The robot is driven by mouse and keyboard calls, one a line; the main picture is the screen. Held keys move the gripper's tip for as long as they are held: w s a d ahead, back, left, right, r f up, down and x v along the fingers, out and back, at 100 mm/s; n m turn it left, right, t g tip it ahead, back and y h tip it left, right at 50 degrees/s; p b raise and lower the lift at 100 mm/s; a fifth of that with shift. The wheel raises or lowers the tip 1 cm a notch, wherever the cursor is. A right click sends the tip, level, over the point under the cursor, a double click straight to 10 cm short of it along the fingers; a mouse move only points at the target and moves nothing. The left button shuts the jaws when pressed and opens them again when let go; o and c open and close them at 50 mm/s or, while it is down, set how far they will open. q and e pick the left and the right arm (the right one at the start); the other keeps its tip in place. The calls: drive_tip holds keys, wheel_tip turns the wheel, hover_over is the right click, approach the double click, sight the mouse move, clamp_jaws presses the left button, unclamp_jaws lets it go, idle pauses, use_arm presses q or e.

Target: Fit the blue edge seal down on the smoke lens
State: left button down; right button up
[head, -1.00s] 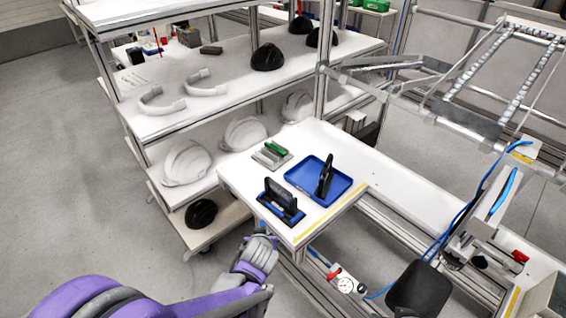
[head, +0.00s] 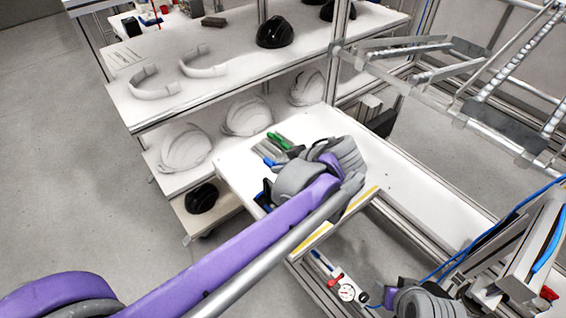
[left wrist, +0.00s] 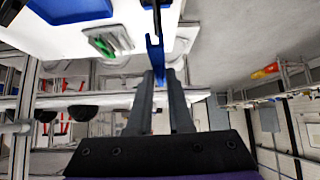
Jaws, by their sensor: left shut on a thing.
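In the left wrist view my left gripper (left wrist: 158,88) is shut on the blue edge seal (left wrist: 155,52), a blue strip with a forked end. A thin dark piece (left wrist: 157,12) stands just beyond the fork; I cannot tell whether it is the smoke lens or whether it touches the seal. In the head view my left arm and wrist cover most of the bench top, so the lens cannot be made out. A bit of blue (head: 270,160) shows left of the wrist. My right gripper's fingers do not show; only part of my right arm is at the bottom.
The white bench (head: 232,172) carries a green-topped grey block (head: 279,142), also in the left wrist view (left wrist: 103,46). A blue tray (left wrist: 70,8) shows there too. Behind stands a shelf (head: 150,118) with white and black helmet shells. A metal frame (head: 440,95) rises at right.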

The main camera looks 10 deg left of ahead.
use_arm(q)
drive_tip(key=shift+r, duration=0.2)
drive_tip(key=shift+w+f, duration=0.1)
drive_tip(key=shift+f, duration=0.65)
drive_tip(key=shift+f+b, duration=1.45)
drive_tip(key=shift+f, duration=0.8)
drive_tip(key=shift+p, duration=0.35)
drive_tip(key=shift+f+b, duration=0.75)
drive_tip(key=shift+f, duration=0.55)
drive_tip(key=c, duration=0.8)
unclamp_jaws()
drive_tip(key=shift+o, duration=0.2)
